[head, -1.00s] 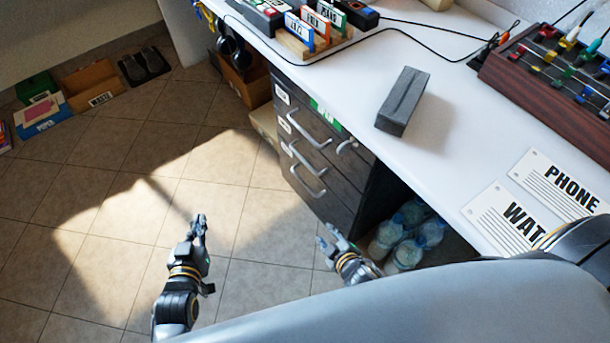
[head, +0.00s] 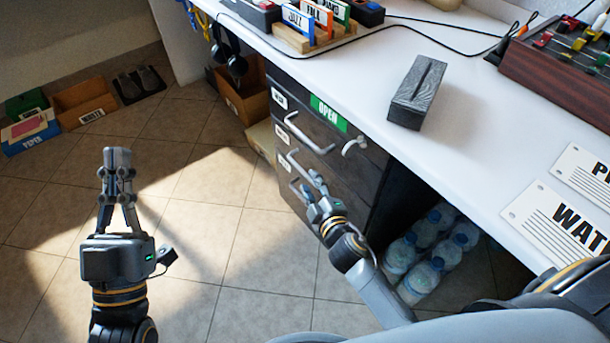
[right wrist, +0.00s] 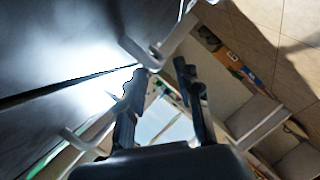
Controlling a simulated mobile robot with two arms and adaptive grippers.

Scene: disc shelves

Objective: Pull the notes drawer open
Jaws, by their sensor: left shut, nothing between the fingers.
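The dark drawer cabinet (head: 345,165) stands under the desk with its drawers shut. Its drawers have pale bar handles, including an upper handle (head: 308,138) and a lower handle (head: 303,168). The small white drawer labels are too small to read, so I cannot tell which is the notes drawer. My right gripper (head: 308,186) is at the cabinet front by the lower handle. In the right wrist view its fingers (right wrist: 158,82) are apart, with a handle (right wrist: 153,52) near the tips; I see no grip. My left gripper (head: 117,155) is shut and empty, over the floor.
A green OPEN sign (head: 328,113) is on the cabinet. Water bottles (head: 425,250) stand right of it, under the desk. A grey block (head: 417,92) and paper signs lie on the desk (head: 460,130).

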